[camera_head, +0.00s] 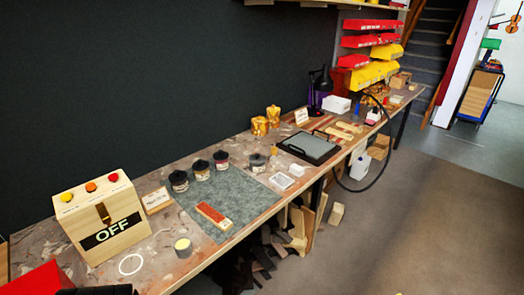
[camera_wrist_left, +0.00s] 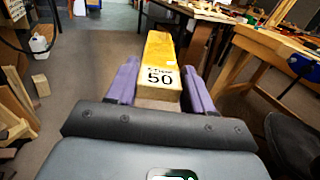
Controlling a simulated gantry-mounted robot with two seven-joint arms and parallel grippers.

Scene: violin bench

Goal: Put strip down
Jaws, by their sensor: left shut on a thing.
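In the left wrist view, a long yellow-tan strip (camera_wrist_left: 160,50) with a white-and-black label ending in "50" points away from me. My left gripper (camera_wrist_left: 163,84), with purple fingers, is shut on it, one finger along each side. The strip's near end is between the fingers, and floor shows beyond both sides. I do not make out this strip or my left gripper's fingers in the head view. My right gripper is in neither view.
The long bench holds a control box (camera_head: 103,222) marked OFF, a grey mat (camera_head: 232,185) with a red-topped block (camera_head: 213,216), dark-lidded jars (camera_head: 200,169) and a black-framed tray (camera_head: 308,147). A yellow-topped tin (camera_head: 183,247) stands near the front edge. Bare bench shows around the white ring (camera_head: 131,264).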

